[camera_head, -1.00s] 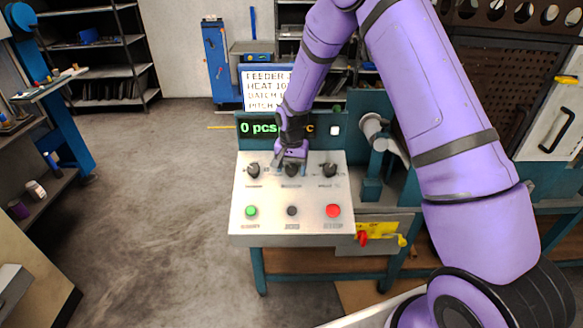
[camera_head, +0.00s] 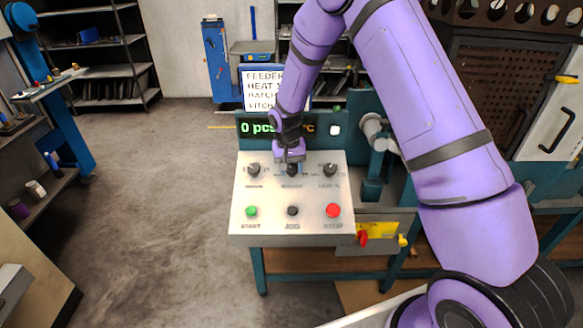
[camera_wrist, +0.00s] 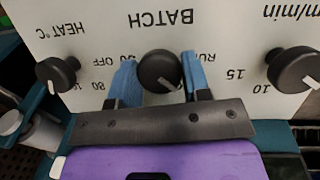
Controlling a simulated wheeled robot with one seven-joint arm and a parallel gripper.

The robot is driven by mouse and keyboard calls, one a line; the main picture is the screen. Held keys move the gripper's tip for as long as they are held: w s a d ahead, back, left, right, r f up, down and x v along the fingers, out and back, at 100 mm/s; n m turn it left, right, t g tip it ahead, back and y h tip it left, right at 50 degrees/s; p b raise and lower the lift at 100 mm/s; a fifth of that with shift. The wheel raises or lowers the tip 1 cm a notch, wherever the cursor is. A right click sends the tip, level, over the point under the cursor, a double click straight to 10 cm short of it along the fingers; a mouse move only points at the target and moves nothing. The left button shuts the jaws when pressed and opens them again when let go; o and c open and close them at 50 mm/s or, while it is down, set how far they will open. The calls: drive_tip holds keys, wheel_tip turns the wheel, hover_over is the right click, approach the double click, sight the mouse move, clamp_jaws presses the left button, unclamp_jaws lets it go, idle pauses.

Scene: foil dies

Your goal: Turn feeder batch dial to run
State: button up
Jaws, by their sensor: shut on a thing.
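The batch dial (camera_wrist: 160,71) is a round black knob with a white pointer line, under the upside-down BATCH lettering in the wrist view. Its pointer aims down and slightly right there. OFF is printed on its left and a partly hidden RUN on its right. My gripper (camera_wrist: 160,80) has its two blue fingertips on either side of the knob, shut on it. In the head view the batch dial (camera_head: 291,171) is the middle knob of the panel's top row, and my gripper (camera_head: 290,158) reaches it from above and partly covers it.
The heat dial (camera_wrist: 57,75) and the m/min dial (camera_wrist: 293,70) flank the batch dial closely. On the panel (camera_head: 270,190), a green START button (camera_head: 251,211), black JOG button (camera_head: 292,211) and red STOP button (camera_head: 333,210) sit below. A display (camera_head: 257,128) behind reads 0 pcs.

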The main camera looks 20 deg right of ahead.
drive_tip(key=n+h, duration=0.1)
drive_tip(key=n, duration=0.3)
drive_tip(key=shift+n+t+h, duration=0.4)
drive_tip(key=shift+n+h, duration=0.3)
drive_tip(key=shift+n, duration=1.3)
drive_tip(key=o, duration=0.9)
drive_tip(key=shift+a+r, duration=0.1)
drive_tip(key=v, duration=1)
drive_tip(key=shift+s+r, duration=0.1)
drive_tip(key=shift+r, duration=0.2)
